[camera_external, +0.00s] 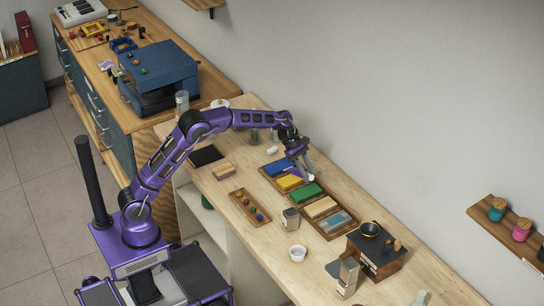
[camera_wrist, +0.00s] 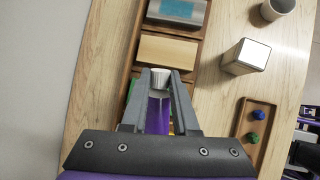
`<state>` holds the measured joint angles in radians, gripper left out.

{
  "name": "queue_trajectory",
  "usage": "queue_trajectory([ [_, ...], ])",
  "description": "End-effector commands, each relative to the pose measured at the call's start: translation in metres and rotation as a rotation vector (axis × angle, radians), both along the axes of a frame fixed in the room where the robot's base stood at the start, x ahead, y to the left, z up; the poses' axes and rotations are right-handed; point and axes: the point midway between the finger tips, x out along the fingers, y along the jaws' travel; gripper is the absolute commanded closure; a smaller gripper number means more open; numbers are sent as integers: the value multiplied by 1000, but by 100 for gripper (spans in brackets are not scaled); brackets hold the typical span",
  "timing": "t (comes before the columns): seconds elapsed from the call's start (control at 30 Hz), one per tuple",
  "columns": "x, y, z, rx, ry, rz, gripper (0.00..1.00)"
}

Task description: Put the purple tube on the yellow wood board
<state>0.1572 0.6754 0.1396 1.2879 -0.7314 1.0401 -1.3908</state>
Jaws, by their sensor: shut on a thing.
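My gripper (camera_external: 306,172) is over the long wooden tray with colored boards. In the wrist view my gripper (camera_wrist: 160,82) is shut on the purple tube (camera_wrist: 158,116), whose pale, whitish end (camera_wrist: 160,78) sits between the fingertips. The yellow wood board (camera_external: 289,182) lies in the tray between the blue board (camera_external: 278,166) and the green board (camera_external: 306,192). My gripper appears above the yellow and green boards. Whether the tube touches a board, I cannot tell. The yellow board is mostly hidden by the gripper in the wrist view.
The tray also holds a tan board (camera_external: 321,207) and a grey-blue one (camera_external: 336,222). In front stand a small tray of colored balls (camera_external: 242,201), a metal box (camera_external: 290,218) and a white cup (camera_external: 298,253). A wooden box with a black bowl (camera_external: 370,229) stands at the right.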

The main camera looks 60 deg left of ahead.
Motion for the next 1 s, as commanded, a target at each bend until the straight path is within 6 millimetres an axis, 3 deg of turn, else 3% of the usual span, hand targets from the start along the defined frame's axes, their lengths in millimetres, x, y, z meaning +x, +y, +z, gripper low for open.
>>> queue_trajectory([
  [0.27, -9, 20, 8, -439, -36, -8, 100],
  [0.47, -6, 47, 43, -808, -98, 56, 100],
  [0.6, -1, 78, 75, -1025, -182, 151, 100],
  [0.83, 3, 121, 111, -1199, -315, 282, 100],
  [1.0, 4, 132, 108, -1231, -350, 316, 100],
])
